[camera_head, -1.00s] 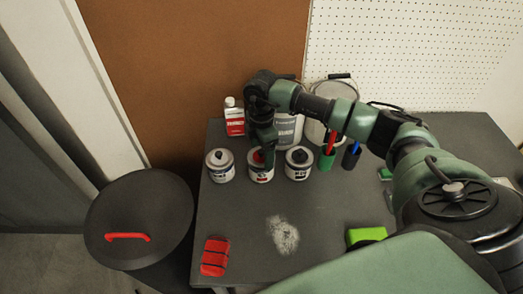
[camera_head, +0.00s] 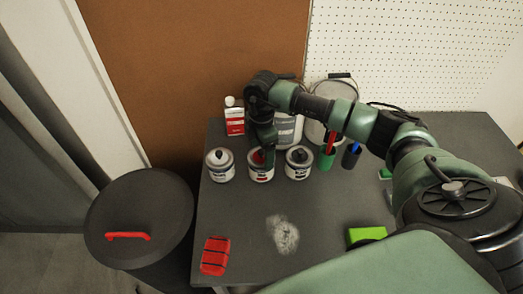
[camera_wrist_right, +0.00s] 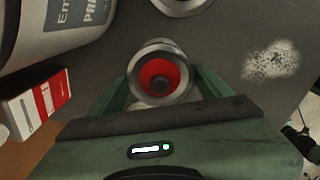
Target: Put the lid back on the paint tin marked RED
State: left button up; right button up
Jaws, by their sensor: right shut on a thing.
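The middle paint tin (camera_head: 261,174) stands on the dark table between two other tins. It has a white label with red on it; I cannot read the marking. I cannot tell whether the lid is fully seated. My left gripper is not in view.
A left tin (camera_head: 219,167) and a right tin (camera_head: 298,165) stand close beside the middle one. Behind are a red-and-white bottle (camera_head: 235,122), a large grey can (camera_head: 287,130) and a metal bucket (camera_head: 338,93). A red block (camera_head: 215,256) lies in front.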

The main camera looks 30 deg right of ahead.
dwell(0.3)
jog(key=o, duration=1.3)
jog(key=shift+r+p, duration=2.85)
jog(key=shift+r, duration=0.7)
jog(key=shift+c, duration=0.2)
grip_shut()
